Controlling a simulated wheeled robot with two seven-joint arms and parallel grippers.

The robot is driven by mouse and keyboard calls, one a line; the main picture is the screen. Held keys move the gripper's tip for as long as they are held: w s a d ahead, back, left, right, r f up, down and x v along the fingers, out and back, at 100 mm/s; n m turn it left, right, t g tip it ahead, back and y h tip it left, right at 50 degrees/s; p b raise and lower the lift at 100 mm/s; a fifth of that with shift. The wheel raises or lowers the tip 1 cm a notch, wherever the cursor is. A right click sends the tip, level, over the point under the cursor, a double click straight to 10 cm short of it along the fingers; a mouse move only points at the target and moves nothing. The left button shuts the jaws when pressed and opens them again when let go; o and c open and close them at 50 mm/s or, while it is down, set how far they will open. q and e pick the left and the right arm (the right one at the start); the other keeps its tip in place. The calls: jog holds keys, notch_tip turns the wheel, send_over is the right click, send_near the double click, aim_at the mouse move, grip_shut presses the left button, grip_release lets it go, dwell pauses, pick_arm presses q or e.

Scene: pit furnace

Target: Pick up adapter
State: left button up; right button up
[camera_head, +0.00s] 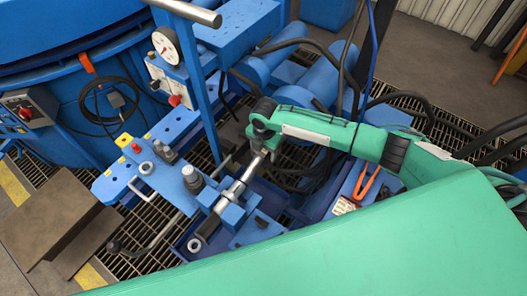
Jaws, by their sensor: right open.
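My right arm comes in from the right, and my right gripper (264,150) is at its end near the middle of the view. It is open and points down at the upper end of a silver metal rod (237,188). The rod lies slanted in blue blocks on a blue frame, and its lower left part is dark. I cannot tell for sure which part is the adapter; this rod may be it. The fingertips are small, and whether they touch the rod is unclear. My left gripper is not in view.
A blue fixture (128,180) with knobs and a lever stands left of the rod. A pressure gauge (165,44) and a blue post (205,90) rise behind it. Black hoses (410,97) run at the right. Orange-handled pliers (366,182) lie on a blue surface. Brown plates (48,215) are at left.

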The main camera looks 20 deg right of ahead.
jog(key=shift+f, duration=0.35)
jog(key=shift+c, duration=0.4)
jog(key=shift+r, duration=0.1)
grip_shut()
notch_tip(320, 180, up, 20)
